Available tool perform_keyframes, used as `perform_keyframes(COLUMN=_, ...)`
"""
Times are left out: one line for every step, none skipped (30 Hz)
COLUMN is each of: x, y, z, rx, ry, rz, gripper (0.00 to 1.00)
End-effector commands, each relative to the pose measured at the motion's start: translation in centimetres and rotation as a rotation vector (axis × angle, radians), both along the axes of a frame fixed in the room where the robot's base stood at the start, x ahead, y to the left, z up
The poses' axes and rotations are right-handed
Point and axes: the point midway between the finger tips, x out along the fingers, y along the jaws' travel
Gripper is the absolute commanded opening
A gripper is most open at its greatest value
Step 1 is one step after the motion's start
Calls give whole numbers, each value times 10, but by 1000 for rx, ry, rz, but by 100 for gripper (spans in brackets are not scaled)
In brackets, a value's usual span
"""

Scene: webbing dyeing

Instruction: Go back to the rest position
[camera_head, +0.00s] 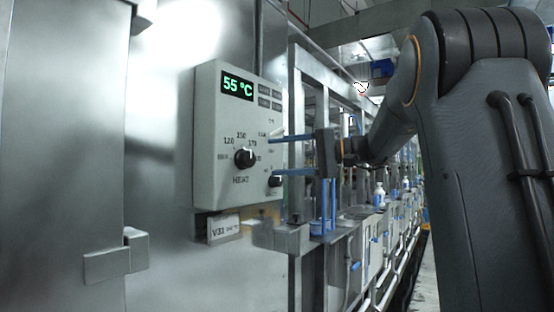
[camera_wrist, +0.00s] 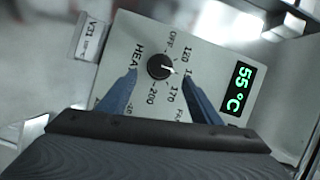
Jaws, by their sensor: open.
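My gripper (camera_head: 272,155) is open and empty, with two blue fingers pointing left at the grey control box (camera_head: 207,140). The black heat knob (camera_head: 245,158) is on the box front, just left of the fingertips. In the wrist view, the knob (camera_wrist: 160,67) lies between and just beyond the open fingertips (camera_wrist: 160,77). Its white pointer faces the partly covered mark between 120 and 170. The fingers do not visibly touch the knob. The green display (camera_head: 237,86) reads 55 °C and also shows in the wrist view (camera_wrist: 239,88).
A smaller lower knob (camera_head: 275,181) sits at the box's right edge, close to the lower finger. A V31 label plate (camera_head: 223,228) is below the box. A steel cabinet (camera_head: 160,130) fills the left. A metal frame (camera_head: 295,100) and a row of machines stretch back behind my gripper.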

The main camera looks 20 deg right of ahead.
Motion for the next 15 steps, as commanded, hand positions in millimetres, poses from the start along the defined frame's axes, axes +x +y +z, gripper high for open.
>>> perform_keyframes(x=0, y=0, z=0, rx=0, ry=0, rz=0, gripper=58)
perform_keyframes(x=0, y=0, z=0, rx=0, ry=0, rz=0, gripper=58)
perform_keyframes(x=0, y=0, z=0, rx=0, ry=0, rz=0, gripper=58)
perform_keyframes(x=0, y=0, z=0, rx=0, ry=0, rz=0, gripper=58)
perform_keyframes(x=0, y=0, z=0, rx=0, ry=0, rz=0, gripper=58)
perform_keyframes(x=0, y=0, z=0, rx=0, ry=0, rz=0, gripper=58)
perform_keyframes(x=0, y=0, z=0, rx=0, ry=0, rz=0, gripper=58)
perform_keyframes(x=0, y=0, z=0, rx=0, ry=0, rz=0, gripper=58)
perform_keyframes(x=0, y=1, z=0, rx=0, ry=2, rz=1, gripper=58)
perform_keyframes(x=0, y=2, z=-2, rx=-2, ry=5, rz=1, gripper=58)
perform_keyframes(x=0, y=3, z=-5, rx=-5, ry=13, rz=0, gripper=58)
perform_keyframes(x=0, y=7, z=-11, rx=-14, ry=30, rz=1, gripper=58)
perform_keyframes(x=0, y=10, z=-19, rx=-24, ry=49, rz=0, gripper=58)
perform_keyframes(x=-1, y=15, z=-28, rx=-36, ry=74, rz=-1, gripper=58)
perform_keyframes(x=-2, y=22, z=-44, rx=-59, ry=115, rz=-2, gripper=58)
